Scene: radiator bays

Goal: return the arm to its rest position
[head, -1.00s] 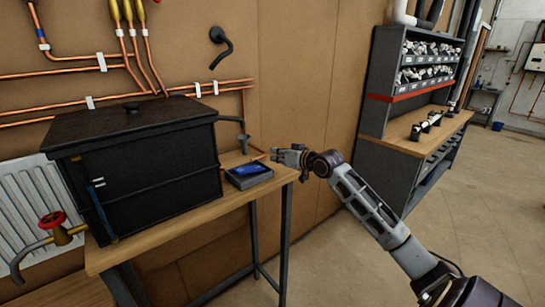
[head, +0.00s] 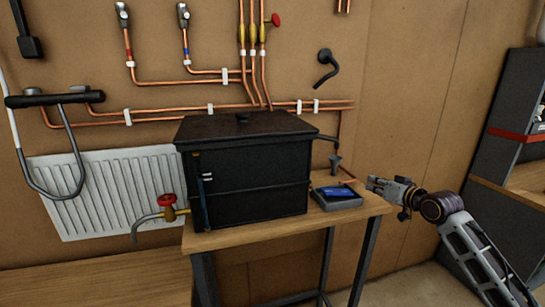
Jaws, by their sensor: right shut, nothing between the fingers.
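My right gripper (head: 377,184) is shut and empty. A gap shows between the fingertips and the device. My right arm reaches in from the lower right corner. My left gripper and left arm are not in view.
A black lidded tank (head: 255,170) stands on the table. A red-handled valve (head: 168,204) with a bent spout is at its left. A white radiator (head: 100,190) and copper pipes (head: 180,83) are on the wall. Grey shelving (head: 505,140) stands at the right.

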